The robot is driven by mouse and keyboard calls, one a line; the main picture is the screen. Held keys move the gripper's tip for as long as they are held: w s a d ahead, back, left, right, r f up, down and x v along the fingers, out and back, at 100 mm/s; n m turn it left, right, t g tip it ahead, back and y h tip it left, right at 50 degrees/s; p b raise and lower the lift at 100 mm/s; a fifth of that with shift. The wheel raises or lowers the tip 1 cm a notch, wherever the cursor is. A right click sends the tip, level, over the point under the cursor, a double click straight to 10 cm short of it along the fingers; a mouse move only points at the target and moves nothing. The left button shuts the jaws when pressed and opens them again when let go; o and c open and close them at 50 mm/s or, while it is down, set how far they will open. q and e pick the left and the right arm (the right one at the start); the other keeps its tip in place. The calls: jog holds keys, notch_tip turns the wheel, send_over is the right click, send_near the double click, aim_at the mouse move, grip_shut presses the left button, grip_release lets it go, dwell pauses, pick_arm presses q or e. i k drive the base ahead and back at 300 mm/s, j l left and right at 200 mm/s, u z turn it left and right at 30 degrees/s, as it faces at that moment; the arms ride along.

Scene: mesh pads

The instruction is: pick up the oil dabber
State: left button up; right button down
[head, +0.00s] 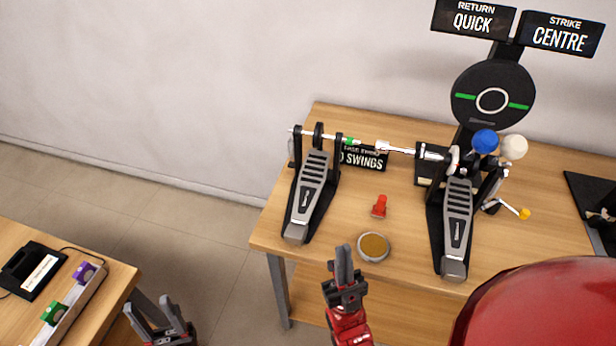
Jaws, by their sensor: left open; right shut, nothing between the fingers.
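A small red upright piece (379,206), which looks like the oil dabber, stands on the right-hand wooden table (400,275) between the two pedals. A round tin with a tan top (373,247) sits just in front of it. My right gripper (342,256) is shut and empty, at the table's front edge, nearer and left of the red piece and apart from it. My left gripper (160,310) is open and empty at the bottom left, low in the gap between the two tables and far from the red piece.
A left pedal (310,190) and a right pedal (457,225) flank the red piece, joined by a shaft (395,149) behind it. A round black pad (492,103) rises behind the right pedal. Another table (110,290) at left holds purple and green pieces.

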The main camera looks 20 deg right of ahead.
aim_at(379, 210)
jog(key=z, duration=1.35)
